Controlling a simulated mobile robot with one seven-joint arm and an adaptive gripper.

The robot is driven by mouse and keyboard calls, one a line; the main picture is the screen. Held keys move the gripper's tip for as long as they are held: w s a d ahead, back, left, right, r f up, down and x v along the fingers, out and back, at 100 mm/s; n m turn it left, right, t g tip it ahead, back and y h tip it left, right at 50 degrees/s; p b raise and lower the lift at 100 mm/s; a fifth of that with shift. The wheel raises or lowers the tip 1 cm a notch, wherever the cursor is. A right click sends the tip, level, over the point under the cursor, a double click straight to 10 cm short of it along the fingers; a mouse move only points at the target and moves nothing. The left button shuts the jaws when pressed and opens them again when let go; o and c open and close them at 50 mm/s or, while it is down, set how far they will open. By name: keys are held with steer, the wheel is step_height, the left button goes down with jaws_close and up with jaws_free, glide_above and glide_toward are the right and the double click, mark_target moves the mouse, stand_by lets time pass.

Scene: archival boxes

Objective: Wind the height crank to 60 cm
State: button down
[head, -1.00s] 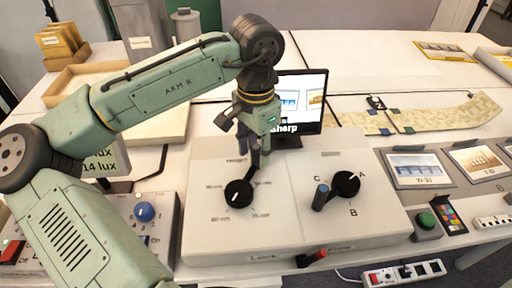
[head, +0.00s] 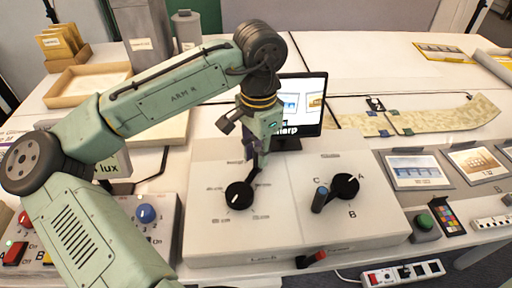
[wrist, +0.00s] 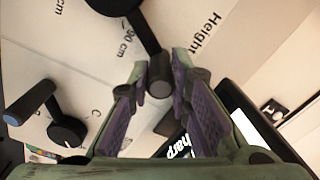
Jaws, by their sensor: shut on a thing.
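The height crank (head: 239,195) is a black knob with a short arm and a grip, on the left half of a pale box. A white mark shows on its hub. Its arm points up and slightly right, towards my gripper (head: 259,157). In the wrist view the crank arm (wrist: 146,35) runs from the hub at the top edge to the grip end (wrist: 161,88), between my purple-padded fingers (wrist: 160,92). My gripper is shut on the crank's grip. "Height" and "90 cm" are printed nearby; the other scale labels are too blurred to read surely.
A second crank (head: 345,186), with a grey-blue grip and letters A, B and C around it, stands on the box's right half. A red lever (head: 312,258) is at the front edge. A monitor (head: 300,100) stands behind. A button panel (head: 150,215) is left.

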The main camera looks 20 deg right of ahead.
steer(key=shift+s+d+m+p, duration=0.35)
steer(key=shift+s+d+m, duration=0.1)
steer(key=shift+m, duration=0.15)
steer(key=c, duration=1.5)
jaws_free()
steer(key=shift+o, duration=0.2)
steer(key=shift+r, duration=0.1)
step_height(320, 180, up, 12)
